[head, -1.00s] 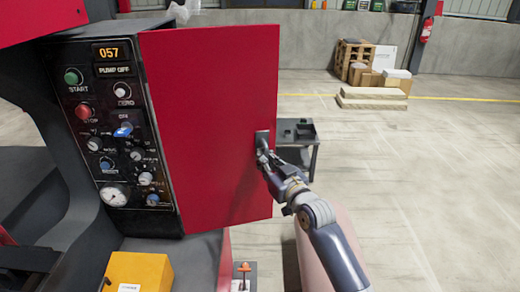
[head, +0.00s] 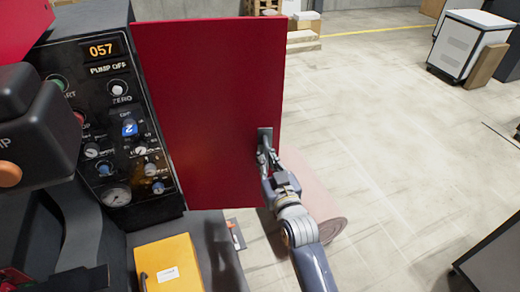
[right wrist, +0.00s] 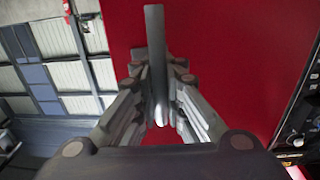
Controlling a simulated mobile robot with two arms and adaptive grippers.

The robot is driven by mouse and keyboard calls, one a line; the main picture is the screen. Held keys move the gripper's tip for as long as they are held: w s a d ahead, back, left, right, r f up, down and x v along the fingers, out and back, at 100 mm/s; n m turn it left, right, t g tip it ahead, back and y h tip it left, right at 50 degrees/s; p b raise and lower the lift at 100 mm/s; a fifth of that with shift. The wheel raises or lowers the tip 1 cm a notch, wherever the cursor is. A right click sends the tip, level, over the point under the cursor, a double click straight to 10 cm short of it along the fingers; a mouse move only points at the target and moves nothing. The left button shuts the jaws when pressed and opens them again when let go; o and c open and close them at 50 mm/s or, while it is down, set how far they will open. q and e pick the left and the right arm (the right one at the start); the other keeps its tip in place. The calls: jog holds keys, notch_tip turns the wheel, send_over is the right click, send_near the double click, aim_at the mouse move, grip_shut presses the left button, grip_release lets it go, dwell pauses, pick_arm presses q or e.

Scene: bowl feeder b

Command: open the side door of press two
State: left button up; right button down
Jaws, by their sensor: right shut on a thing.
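The red side door (head: 205,100) stands beside the press's black control panel (head: 112,110) in the head view. It also fills much of the right wrist view (right wrist: 230,60). A dark handle (head: 265,136) sits near the door's right edge, and it shows as a grey bar in the right wrist view (right wrist: 154,50). My right gripper (head: 266,158) is shut on this handle, with its fingers on either side of the bar in the right wrist view (right wrist: 160,112). My left gripper is not in view.
A yellow box (head: 170,265) stands below the panel. A dark rounded press part (head: 35,125) is close at the left. A pink roll (head: 318,200) is on the floor behind my right arm. A white cabinet (head: 468,45) stands far right, with open floor between.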

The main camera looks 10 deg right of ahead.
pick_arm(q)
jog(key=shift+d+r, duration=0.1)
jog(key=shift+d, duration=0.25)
pick_arm(e)
jog(key=shift+s+d, duration=0.1)
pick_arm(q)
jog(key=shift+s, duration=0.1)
pick_arm(e)
jog(key=c, duration=1.7)
grip_release()
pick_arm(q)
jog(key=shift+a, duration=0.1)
pick_arm(e)
jog(key=shift+s+d, duration=0.1)
jog(key=shift+d, duration=0.05)
jog(key=shift+s, duration=0.1)
jog(key=shift+s+f, duration=0.1)
jog(key=shift+s, duration=0.25)
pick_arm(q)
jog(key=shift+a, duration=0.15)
pick_arm(e)
jog(key=s, duration=0.3)
jog(key=s+d, duration=0.1)
jog(key=s, duration=0.7)
jog(key=shift+d, duration=0.2)
